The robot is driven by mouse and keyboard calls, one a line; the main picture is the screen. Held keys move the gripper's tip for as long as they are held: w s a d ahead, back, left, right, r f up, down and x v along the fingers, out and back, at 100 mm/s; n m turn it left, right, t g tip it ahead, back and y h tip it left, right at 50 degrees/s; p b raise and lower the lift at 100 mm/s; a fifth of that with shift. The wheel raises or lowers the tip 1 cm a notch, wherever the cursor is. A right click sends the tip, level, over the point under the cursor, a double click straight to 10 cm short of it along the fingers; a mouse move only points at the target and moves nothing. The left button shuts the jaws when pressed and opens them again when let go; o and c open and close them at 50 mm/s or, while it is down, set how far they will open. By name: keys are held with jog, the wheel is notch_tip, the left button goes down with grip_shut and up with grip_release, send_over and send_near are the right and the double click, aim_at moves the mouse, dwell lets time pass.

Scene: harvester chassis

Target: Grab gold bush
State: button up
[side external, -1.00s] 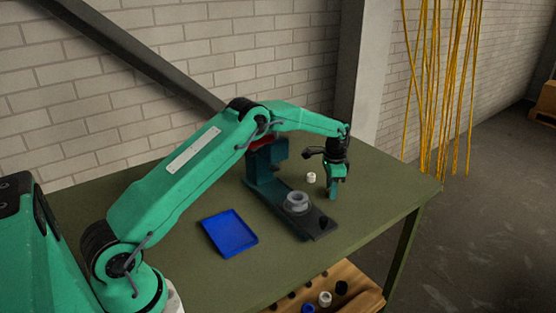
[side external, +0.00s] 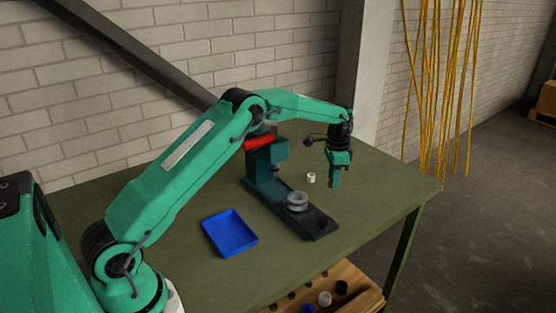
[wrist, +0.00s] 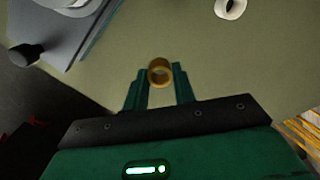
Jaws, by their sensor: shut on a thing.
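The gold bush (wrist: 160,72) is a short brass-coloured ring, seen in the wrist view between the two green fingertips. My gripper (wrist: 161,80) is shut on it. In the side view my gripper (side external: 334,185) points down and appears slightly above the green table, right of the dark press base. The bush cannot be made out clearly in the side view.
A white bush (side external: 311,177) stands on the table left of my gripper and shows in the wrist view (wrist: 230,8). The dark press (side external: 264,165) holds a grey ring (side external: 297,201) on its base. A blue tray (side external: 230,233) lies left of it. The table's right end is clear.

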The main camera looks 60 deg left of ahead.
jog(key=s+d+r, duration=0.4)
jog(key=d+r, duration=0.2)
jog(key=d, duration=0.4)
jog(key=shift+r, duration=0.2)
jog(key=shift+s+a, duration=0.1)
jog(key=shift+a, duration=0.05)
